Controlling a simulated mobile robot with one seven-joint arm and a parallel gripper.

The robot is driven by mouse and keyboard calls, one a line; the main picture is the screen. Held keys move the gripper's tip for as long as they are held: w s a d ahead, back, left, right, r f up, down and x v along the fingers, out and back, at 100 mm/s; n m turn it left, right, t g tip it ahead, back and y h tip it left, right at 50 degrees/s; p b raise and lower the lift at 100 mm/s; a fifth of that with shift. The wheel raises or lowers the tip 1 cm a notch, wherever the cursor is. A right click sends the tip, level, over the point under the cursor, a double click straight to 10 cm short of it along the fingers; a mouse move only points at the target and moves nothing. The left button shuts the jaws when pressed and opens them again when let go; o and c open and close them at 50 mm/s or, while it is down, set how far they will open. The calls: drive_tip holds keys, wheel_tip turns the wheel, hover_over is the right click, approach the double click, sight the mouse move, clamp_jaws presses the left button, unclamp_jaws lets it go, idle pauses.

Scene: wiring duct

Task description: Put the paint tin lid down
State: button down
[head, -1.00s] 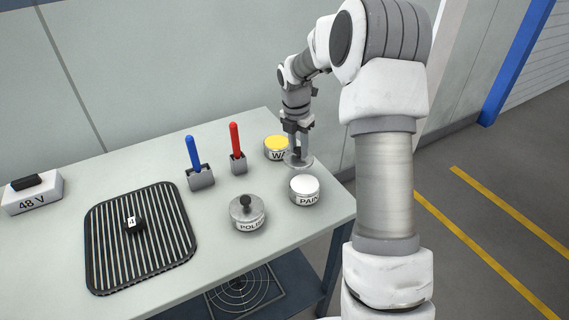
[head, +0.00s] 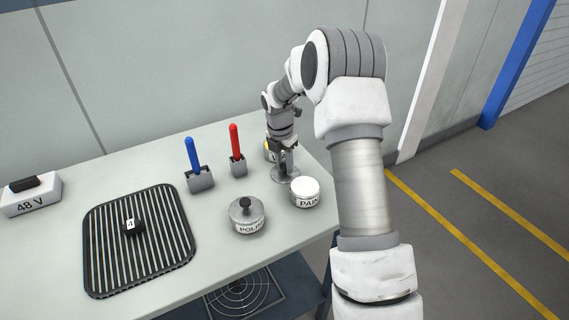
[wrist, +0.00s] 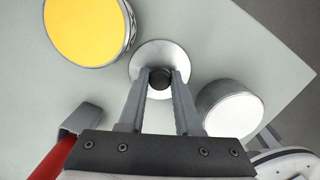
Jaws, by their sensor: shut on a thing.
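My gripper (head: 284,165) is shut on the dark knob of the paint tin lid (head: 283,177), a grey metal disc. In the wrist view the lid (wrist: 150,54) lies flat beneath the fingertips (wrist: 160,78). It is at or very close to the table top; I cannot tell whether it touches. The paint tin (head: 305,192), uncovered with white paint showing, stands just right of the lid; it also shows in the wrist view (wrist: 230,108). The lid is beside the tin, not over it.
A yellow-topped tin (wrist: 88,30) stands behind the lid, mostly hidden by my gripper in the head view. The lidded polish tin (head: 247,217) is in front. Red (head: 235,142) and blue (head: 194,155) handles stand in holders to the left. A black ribbed mat (head: 100,250) lies further left.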

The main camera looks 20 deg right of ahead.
drive_tip(key=c, duration=0.6)
unclamp_jaws()
drive_tip(key=shift+f, duration=0.1)
